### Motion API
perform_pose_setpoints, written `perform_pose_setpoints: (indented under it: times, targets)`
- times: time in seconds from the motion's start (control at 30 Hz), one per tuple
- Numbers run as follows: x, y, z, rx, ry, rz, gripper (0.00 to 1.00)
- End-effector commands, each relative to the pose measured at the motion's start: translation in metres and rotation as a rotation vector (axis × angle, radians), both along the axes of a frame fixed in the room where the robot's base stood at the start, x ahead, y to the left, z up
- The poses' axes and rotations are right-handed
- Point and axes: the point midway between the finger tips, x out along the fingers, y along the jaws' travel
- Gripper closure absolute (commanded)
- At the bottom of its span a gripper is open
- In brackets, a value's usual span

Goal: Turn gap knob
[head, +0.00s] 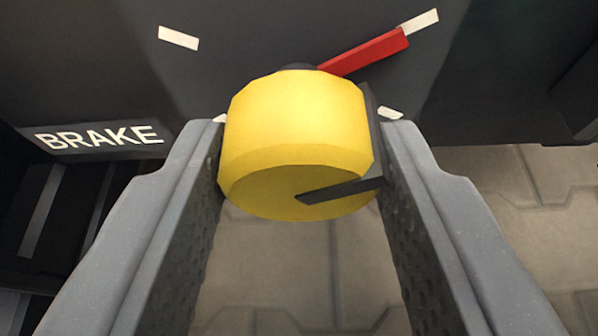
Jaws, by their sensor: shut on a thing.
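The yellow gap knob (295,120) sticks out from a dark grey panel (270,30) in the middle of the head view. A black pointer bar (340,190) runs across its front face to the right and along its right side. My gripper (300,170) is shut on the knob, one grey finger on its left and one on its right. A red pointer (363,52) on the panel behind the knob points up and right to a white mark (421,22). Another white mark (178,38) is at the upper left. Smaller white marks show partly beside both fingertips.
A label reading BRAKE (98,136) is on the panel's lower left edge. Dark slatted parts (45,205) lie below it at the left. Paved floor (520,190) shows below the panel, between the fingers and at the right.

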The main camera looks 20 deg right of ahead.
Motion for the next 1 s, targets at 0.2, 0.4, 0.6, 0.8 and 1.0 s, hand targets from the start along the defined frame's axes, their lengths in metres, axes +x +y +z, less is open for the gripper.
perform_pose_setpoints:
  times: [0.2,0.4,0.6,0.8,1.0]
  targets:
    - [0.0012,0.0027,0.0005,-0.002,0.001,0.017,0.85]
    - [0.0015,0.0019,0.0007,-0.011,0.004,0.017,0.85]
    - [0.0018,0.0012,0.0009,-0.027,0.010,0.015,0.85]
    - [0.0017,0.0020,0.0012,-0.066,0.027,0.016,0.85]
    - [0.0020,0.0031,0.0013,-0.164,0.068,0.015,0.85]
